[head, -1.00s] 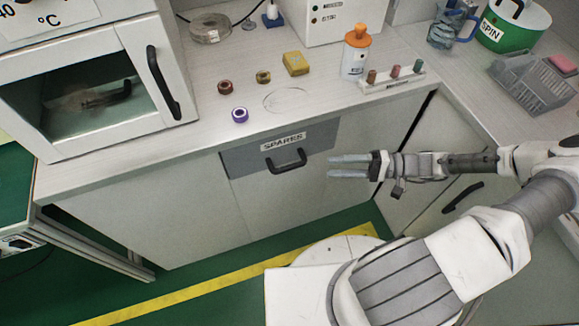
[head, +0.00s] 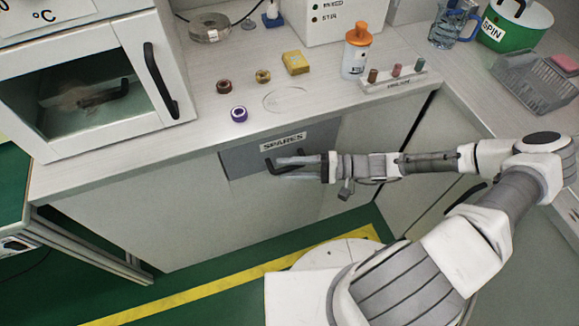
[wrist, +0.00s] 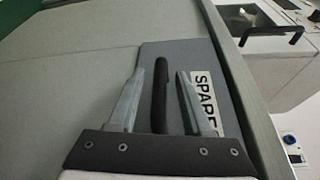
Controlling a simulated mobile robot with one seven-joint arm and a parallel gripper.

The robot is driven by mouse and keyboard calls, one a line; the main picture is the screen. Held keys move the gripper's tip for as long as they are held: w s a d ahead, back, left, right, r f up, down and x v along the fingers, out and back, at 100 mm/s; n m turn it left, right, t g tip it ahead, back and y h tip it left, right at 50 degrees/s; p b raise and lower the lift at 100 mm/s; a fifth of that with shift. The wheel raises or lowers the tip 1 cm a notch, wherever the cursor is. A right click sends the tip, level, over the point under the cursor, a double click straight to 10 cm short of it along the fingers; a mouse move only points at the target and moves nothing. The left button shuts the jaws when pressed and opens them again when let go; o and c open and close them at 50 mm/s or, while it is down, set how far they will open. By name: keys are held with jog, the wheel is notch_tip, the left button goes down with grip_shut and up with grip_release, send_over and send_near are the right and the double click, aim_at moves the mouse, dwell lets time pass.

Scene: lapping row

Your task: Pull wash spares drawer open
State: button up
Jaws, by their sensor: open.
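The grey spares drawer (head: 235,162) is set under the counter edge, with its front flush with the cabinet. Its white label reads SPARES (head: 284,141). The black bar handle (head: 268,163) is partly covered by my gripper (head: 297,168) in the head view. In the wrist view the handle (wrist: 160,85) stands between the two fingers of my gripper (wrist: 157,90), with a gap on each side. The fingers are open. The drawer front (wrist: 200,58) also shows in the wrist view, with part of the label hidden behind a finger.
On the counter (head: 200,130) stand an orange-capped bottle (head: 356,52), a rack of small pegs (head: 395,78), a yellow block (head: 295,62) and several small rings. An oven-like box (head: 85,95) is at left. Floor in front is clear left of my base.

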grip_shut()
dwell(1.3)
